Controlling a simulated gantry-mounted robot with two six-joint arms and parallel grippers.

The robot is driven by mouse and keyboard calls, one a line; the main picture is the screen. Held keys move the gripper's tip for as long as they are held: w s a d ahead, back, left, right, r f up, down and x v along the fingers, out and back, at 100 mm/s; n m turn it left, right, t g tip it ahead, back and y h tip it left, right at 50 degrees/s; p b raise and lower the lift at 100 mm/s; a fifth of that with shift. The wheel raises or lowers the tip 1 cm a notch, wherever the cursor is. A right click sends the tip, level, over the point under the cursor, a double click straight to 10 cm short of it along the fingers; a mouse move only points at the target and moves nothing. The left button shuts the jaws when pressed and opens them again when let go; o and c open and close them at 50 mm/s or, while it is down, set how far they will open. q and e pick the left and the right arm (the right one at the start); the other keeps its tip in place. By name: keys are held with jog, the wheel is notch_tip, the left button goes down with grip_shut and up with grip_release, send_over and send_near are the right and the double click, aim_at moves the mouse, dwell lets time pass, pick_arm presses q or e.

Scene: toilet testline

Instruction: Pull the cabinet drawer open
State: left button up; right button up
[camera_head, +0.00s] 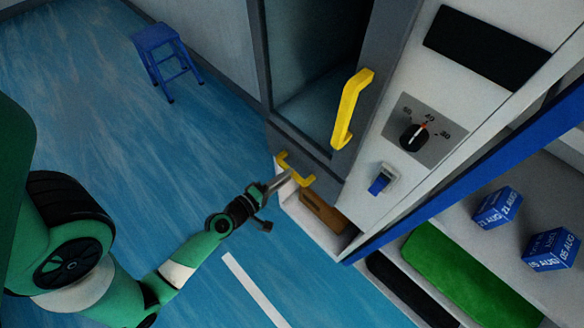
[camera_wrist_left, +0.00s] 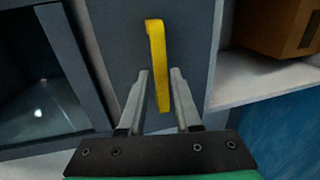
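The drawer front (camera_wrist_left: 191,45) is a dark grey panel with a yellow handle (camera_wrist_left: 157,65). The handle also shows in the head view (camera_head: 295,169), low on the cabinet below the glass door. The drawer looks shut, its front in line with the cabinet face. My left gripper (camera_head: 284,180) is at the handle. In the left wrist view its two fingers (camera_wrist_left: 160,75) are apart, one on each side of the handle's near end, with gaps visible. Contact cannot be told. My right gripper is not in view.
A glass door (camera_head: 315,60) with a larger yellow handle (camera_head: 351,108) is above the drawer. An open white compartment below holds a brown box (camera_head: 322,212). A blue stool (camera_head: 163,55) stands far off. The blue floor around my left arm is clear.

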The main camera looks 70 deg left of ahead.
pick_arm(q)
jog(key=x, duration=0.3)
jog(key=shift+w, duration=0.2)
grip_shut()
dwell(1.3)
